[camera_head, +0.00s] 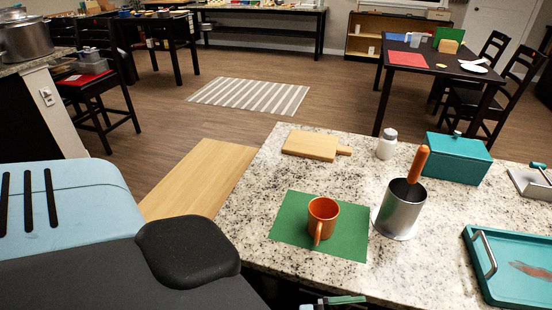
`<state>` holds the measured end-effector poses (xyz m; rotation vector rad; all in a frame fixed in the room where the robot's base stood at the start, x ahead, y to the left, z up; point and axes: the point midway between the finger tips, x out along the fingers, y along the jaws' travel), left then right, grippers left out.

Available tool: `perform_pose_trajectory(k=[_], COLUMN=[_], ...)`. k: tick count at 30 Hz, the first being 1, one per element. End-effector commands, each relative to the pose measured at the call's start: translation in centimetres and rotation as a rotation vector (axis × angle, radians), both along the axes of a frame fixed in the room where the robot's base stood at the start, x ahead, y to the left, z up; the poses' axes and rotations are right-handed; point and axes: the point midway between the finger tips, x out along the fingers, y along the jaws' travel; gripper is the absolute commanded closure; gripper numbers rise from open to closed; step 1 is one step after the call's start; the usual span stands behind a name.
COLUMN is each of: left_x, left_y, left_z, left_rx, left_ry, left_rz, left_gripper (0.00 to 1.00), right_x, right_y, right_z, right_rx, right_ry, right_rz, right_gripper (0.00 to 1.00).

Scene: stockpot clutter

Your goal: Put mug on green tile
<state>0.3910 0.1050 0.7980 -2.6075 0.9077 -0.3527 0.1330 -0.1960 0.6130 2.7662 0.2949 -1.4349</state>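An orange mug (323,218) stands upright on a flat green tile (288,222) on the speckled stone counter. The mug's base appears to rest toward the right half of the tile, and its handle faces the camera. Its inside looks dark and empty. Neither of my grippers can be made out in the head view. A small green and grey piece (343,300) shows at the bottom edge, cut off by the frame, and I cannot tell what it is.
A metal canister (397,213) holding an orange-handled tool stands right of the tile. A wooden board (311,145), a white-capped shaker (387,145), a teal box (457,157) and a teal tray (477,255) also lie on the counter. Bare counter (410,272) shows at front.

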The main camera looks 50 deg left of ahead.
Motion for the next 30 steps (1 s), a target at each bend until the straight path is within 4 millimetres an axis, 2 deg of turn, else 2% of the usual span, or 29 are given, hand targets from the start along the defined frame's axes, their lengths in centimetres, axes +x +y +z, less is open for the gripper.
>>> perform_pose_trajectory(k=[1, 5, 8, 9, 12, 16, 18, 21, 30], left_x=[-1.5, -5.8, -10.7, -13.0, -18.2, -23.3, -24.9, -25.8, -25.8], left_y=[1.2, 4.4, 6.5, 7.1, 8.3, 8.9, 9.0, 9.1, 9.1], left_z=[-2.2, -7.7, -11.9, -13.3, -16.0, -17.8, -18.2, -18.4, -18.5], left_rx=[-0.021, -0.036, -0.030, -0.023, -0.007, 0.007, 0.010, 0.014, 0.015], left_ry=[0.108, 0.392, 0.626, 0.718, 0.917, 1.096, 1.149, 1.180, 1.180], left_rz=[0.089, 0.297, 0.425, 0.465, 0.538, 0.586, 0.597, 0.603, 0.602], left_gripper=[0.06, 0.06, 0.06, 0.06, 0.06, 0.06, 0.06, 0.06, 0.06], right_x=[0.0, 0.0, 0.0, 0.0, 0.0, 0.0, 0.0, 0.0, 0.0], right_y=[0.0, 0.0, 0.0, 0.0, 0.0, 0.0, 0.0, 0.0, 0.0], right_z=[0.0, 0.0, 0.0, 0.0, 0.0, 0.0, 0.0, 0.0, 0.0], right_rx=[0.000, 0.000, 0.000, 0.000, 0.000, 0.000, 0.000, 0.000, 0.000], right_ry=[0.000, 0.000, -0.001, -0.001, -0.001, -0.001, -0.001, -0.001, -0.001], right_rz=[0.000, 0.000, 0.000, 0.000, 0.000, 0.000, 0.000, 0.000, 0.000], right_gripper=[0.64, 0.64, 0.64, 0.64, 0.64, 0.64, 0.64, 0.64, 0.64])
